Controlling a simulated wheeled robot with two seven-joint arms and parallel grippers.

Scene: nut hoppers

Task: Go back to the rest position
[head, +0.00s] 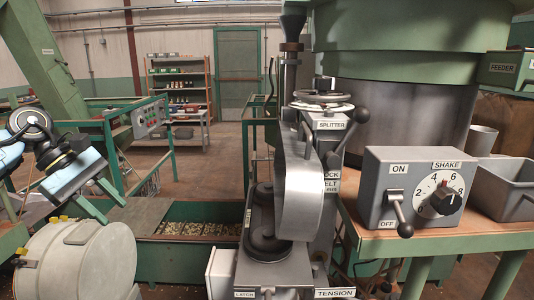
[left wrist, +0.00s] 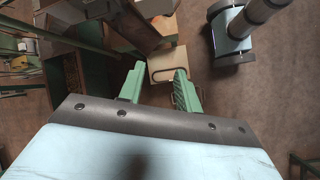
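My left arm comes in from the left edge of the head view, with light-blue and black links. Its gripper (head: 110,206) hangs at the left, above a pale round drum (head: 80,262) and well left of the splitter machine (head: 300,185). In the left wrist view the two green fingers of the left gripper (left wrist: 158,85) stand apart with nothing between them. Beyond them are a pale panel with a slot and the brown floor, farther off. My right gripper shows in neither view.
A control box (head: 416,190) with an ON/OFF lever and a SHAKE knob stands on the bench at right, beside a grey bin (head: 505,188). A large green hopper (head: 405,40) rises behind. A green trough (head: 190,252) of nuts lies left of the machine. Open floor (head: 185,165) lies behind.

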